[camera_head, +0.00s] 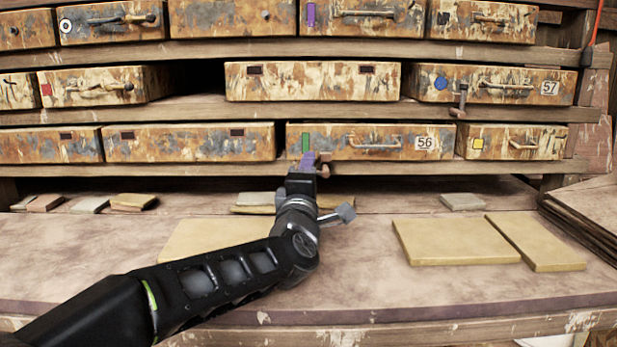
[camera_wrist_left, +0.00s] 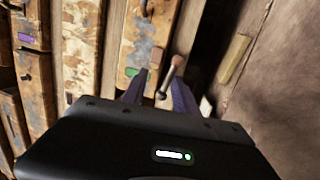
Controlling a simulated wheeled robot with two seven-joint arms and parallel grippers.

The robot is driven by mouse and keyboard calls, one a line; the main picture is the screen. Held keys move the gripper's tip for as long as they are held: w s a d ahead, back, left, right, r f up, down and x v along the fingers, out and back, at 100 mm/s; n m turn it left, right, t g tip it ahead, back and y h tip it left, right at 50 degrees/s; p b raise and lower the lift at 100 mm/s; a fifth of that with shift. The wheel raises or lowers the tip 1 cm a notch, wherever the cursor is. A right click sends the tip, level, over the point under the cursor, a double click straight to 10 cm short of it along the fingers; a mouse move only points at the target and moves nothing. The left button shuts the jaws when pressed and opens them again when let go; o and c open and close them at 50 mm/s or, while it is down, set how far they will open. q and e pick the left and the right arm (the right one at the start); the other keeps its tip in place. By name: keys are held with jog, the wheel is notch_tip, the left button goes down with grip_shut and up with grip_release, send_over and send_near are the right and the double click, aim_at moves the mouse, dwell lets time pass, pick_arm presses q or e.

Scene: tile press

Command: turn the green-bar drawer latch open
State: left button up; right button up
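The green-bar drawer (camera_head: 343,140) is in the lower row, marked with a green bar (camera_head: 306,142) and the number 56. It looks closed. The green bar also shows in the wrist view (camera_wrist_left: 131,71). The drawer's latch (camera_head: 324,170) is at the shelf edge below the drawer front, partly hidden by my left gripper (camera_head: 309,161). In the wrist view the latch (camera_wrist_left: 173,68) is a small lever with a brownish end. The purple fingers of my left gripper (camera_wrist_left: 158,92) stand apart, with the latch between them; contact cannot be told. My right gripper is out of view.
Another latch (camera_head: 461,101) hangs at the right, below drawer 57 (camera_head: 500,86). A yellow-marked drawer (camera_head: 510,142) sits right of the green-bar drawer. Flat tan tiles (camera_head: 455,242) lie on the bench below, and stacked sheets stand at the far right.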

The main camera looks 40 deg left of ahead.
pick_arm(q)
notch_tip(320, 180, up, 8)
jog(key=p, duration=0.3)
jog(key=shift+r, duration=0.1)
jog(key=shift+s+a+r, duration=0.15)
jog(key=shift+a+r, duration=0.05)
jog(key=shift+a, duration=0.1)
jog(key=s+r+p, duration=0.3)
jog(key=s+d+f+m+g+h+p, duration=0.1)
jog(key=d+f+m, duration=0.4)
jog(key=m, duration=1.1)
notch_tip(320, 180, down, 3)
jog(key=shift+s+d+r+m+h, duration=0.2)
jog(key=shift+s+d+m+h, duration=0.2)
jog(key=shift+s+h, duration=0.25)
